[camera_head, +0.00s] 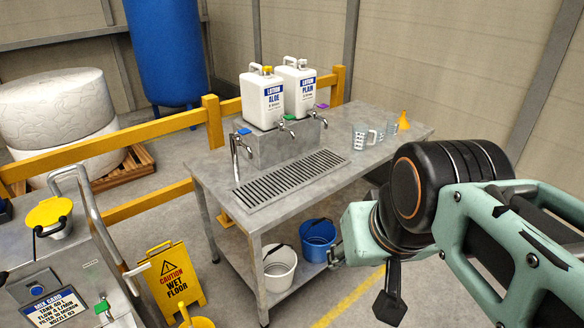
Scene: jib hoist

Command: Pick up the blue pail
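The blue pail (318,245) stands upright on the lower shelf of the steel table, at the shelf's right part in view. A thin handle shows at its rim. My pale green and black arm comes in from the right, and its wrist is just right of the blue pail in the picture. A black end part (391,295), which looks like part of my gripper, hangs below the wrist, apart from the pail. The fingers do not show clearly, so I cannot tell whether they are open or shut.
A white pail (280,270) stands left of the blue pail. The steel table (215,165) bears two lotion jugs (262,100), taps, measuring jugs (360,137) and an orange funnel (404,121). A wet-floor sign (172,278) and steel cart (75,265) stand left. Yellow rails run behind.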

